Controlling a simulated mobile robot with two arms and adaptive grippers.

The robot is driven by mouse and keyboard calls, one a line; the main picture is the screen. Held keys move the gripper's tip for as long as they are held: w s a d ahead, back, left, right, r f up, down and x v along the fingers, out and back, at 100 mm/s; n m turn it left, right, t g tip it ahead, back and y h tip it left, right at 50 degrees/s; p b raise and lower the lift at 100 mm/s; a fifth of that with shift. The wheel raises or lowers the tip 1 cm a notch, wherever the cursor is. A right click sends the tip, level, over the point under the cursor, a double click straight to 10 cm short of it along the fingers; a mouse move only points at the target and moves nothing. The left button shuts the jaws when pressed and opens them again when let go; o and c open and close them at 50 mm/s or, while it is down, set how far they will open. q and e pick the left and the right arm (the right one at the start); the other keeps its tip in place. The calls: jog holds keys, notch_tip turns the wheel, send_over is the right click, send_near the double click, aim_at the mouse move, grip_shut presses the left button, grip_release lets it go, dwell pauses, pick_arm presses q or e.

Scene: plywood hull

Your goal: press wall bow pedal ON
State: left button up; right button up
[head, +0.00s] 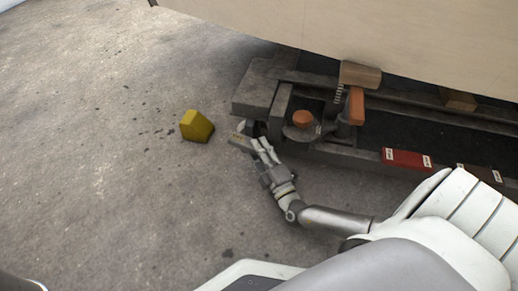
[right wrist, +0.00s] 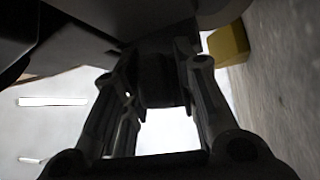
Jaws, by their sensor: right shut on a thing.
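My right gripper (head: 256,143) reaches to the left end of a dark grey metal frame (head: 262,82), low near the floor. In the right wrist view its fingers (right wrist: 160,85) are shut on a dark, blocky part (right wrist: 160,68) under the frame. That part is in deep shadow, and I cannot tell whether it is the wall bow pedal or whether it is pressed. In the head view the fingers and the frame end mostly hide it. My left gripper is not in view.
A yellow wedge block (head: 196,126) stands on the concrete floor left of my gripper. An orange knob (head: 302,118), an orange block (head: 357,108) and a red labelled block (head: 407,160) are along the frame. A plywood panel (head: 330,30) overhangs it. Floor at left is clear.

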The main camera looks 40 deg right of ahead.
jog(key=shift+w+r, duration=0.1)
jog(key=shift+r, duration=0.3)
jog(key=o, duration=0.9)
jog(key=shift+f, duration=0.15)
jog(key=shift+s+f, duration=0.1)
jog(key=shift+s, duration=0.15)
jog(key=v, duration=0.7)
